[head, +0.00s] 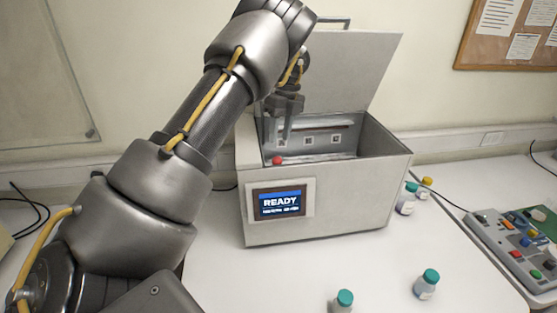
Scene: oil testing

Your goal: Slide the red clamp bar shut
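A grey box-shaped tester (335,205) stands on the white table with its lid (352,70) raised. Its front screen (280,203) reads READY. A round red knob (277,160) shows at the front left of the open chamber; it looks like the end of the clamp bar, but most of the bar cannot be made out. My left gripper (279,136) points down into the left part of the chamber, just above and behind the red knob. Its fingers are small and dark, and their gap and any contact cannot be told. My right gripper is not in view.
Small capped bottles stand on the table: teal-capped ones at the front (427,284) and (344,300), and others by the tester's right side (406,200). A control panel with buttons (515,250) lies at the far right. The table before the tester is mostly clear.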

